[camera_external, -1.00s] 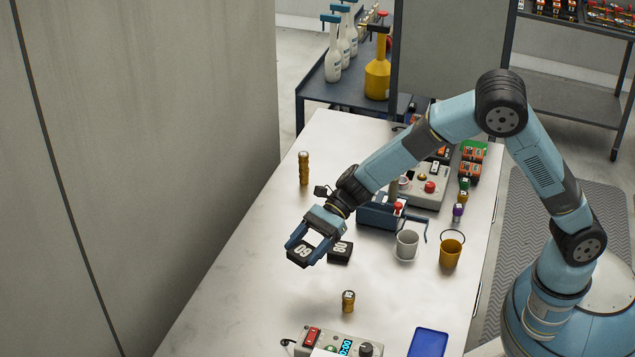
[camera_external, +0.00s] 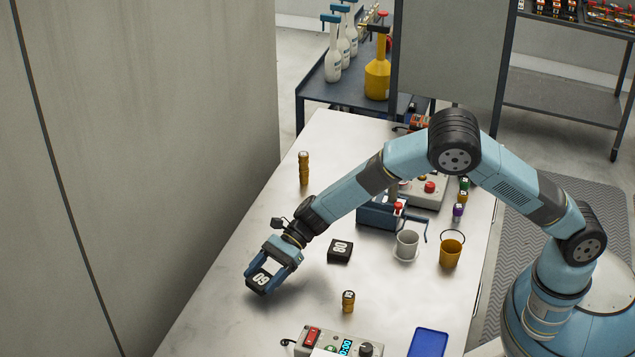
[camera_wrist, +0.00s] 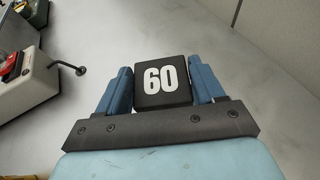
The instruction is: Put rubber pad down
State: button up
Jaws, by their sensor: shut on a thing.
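I cannot tell whether the pad touches the tabletop. A second black pad (camera_external: 340,250) with a white number lies flat on the table to the right of my gripper.
A small brass-coloured cylinder (camera_external: 348,301) stands to the right, with a control box (camera_external: 338,343) at the front edge. The pale tabletop (camera_external: 225,310) around my gripper is clear.

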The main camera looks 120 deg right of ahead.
jog(key=shift+f, duration=1.25)
jog(key=shift+f, duration=0.1)
jog(key=o, duration=1.1)
